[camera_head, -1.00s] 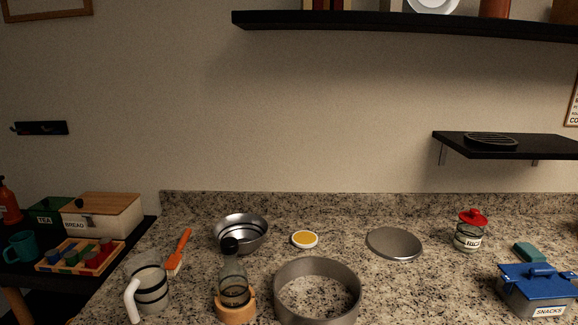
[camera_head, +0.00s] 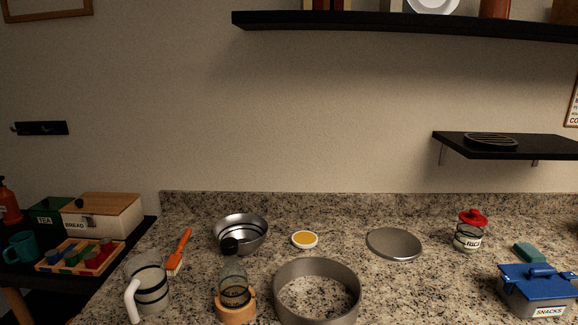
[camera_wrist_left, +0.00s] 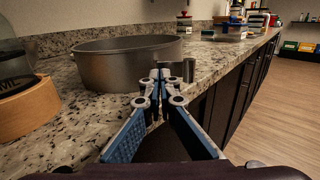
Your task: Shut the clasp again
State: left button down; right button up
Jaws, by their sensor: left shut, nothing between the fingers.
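A grey metal ring (camera_head: 317,290), open in the middle, stands at the front centre of the counter. It also fills the middle of the left wrist view (camera_wrist_left: 120,66). At its right side in that view is a small upright grey cylinder (camera_wrist_left: 188,69), which looks like part of the clasp; the clasp's exact position is hard to tell. My left gripper (camera_wrist_left: 160,80) is shut and empty. Its fingertips appear in front of the ring's right end, just left of the cylinder; I cannot tell if they touch. Neither gripper shows in the head view.
A round grey disc (camera_head: 394,243) lies behind right of the ring. A glass vessel in a wooden collar (camera_head: 236,308) stands close on the left, with a steel bowl (camera_head: 241,233) behind. A blue-lidded snacks box (camera_head: 538,290) is at right. The counter's front edge runs beside my gripper.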

pick_arm(q)
jog(key=shift+s+d, duration=0.1)
jog(key=shift+d, duration=0.05)
jog(key=shift+s+d, duration=0.3)
jog(key=shift+d, duration=0.25)
dwell(0.4)
jog(key=shift+s+d, duration=0.15)
jog(key=shift+d, duration=0.5)
jog(key=shift+d, duration=0.1)
